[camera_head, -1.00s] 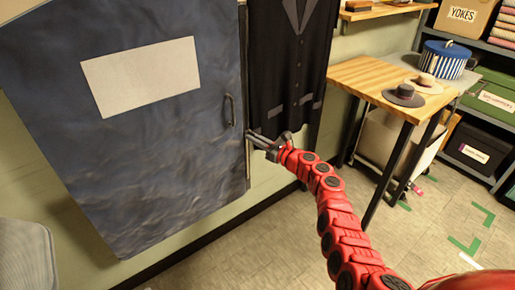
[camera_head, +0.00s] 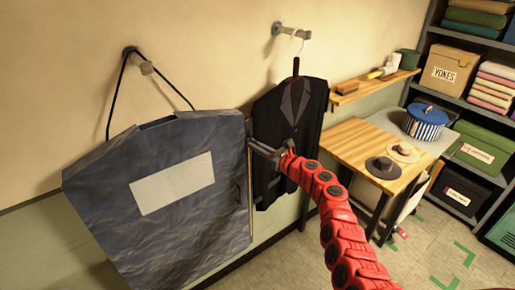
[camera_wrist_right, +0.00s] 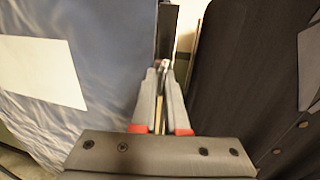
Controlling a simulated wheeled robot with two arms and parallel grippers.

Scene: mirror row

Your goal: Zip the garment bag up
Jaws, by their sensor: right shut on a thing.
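My right gripper (camera_head: 251,146) is at the bag's right edge, above the handle and a little below the top right corner. In the right wrist view its fingers (camera_wrist_right: 164,72) are closed together on a small metallic piece, which looks like the zip pull (camera_wrist_right: 165,63). The fingers hide most of it. My left gripper is out of view.
A dark suit (camera_head: 300,125) hangs from another peg just right of my gripper. A wooden shelf (camera_head: 375,85) and a table (camera_head: 355,145) with hats and a striped box (camera_head: 424,122) stand further right. Shelves with boxes fill the far right.

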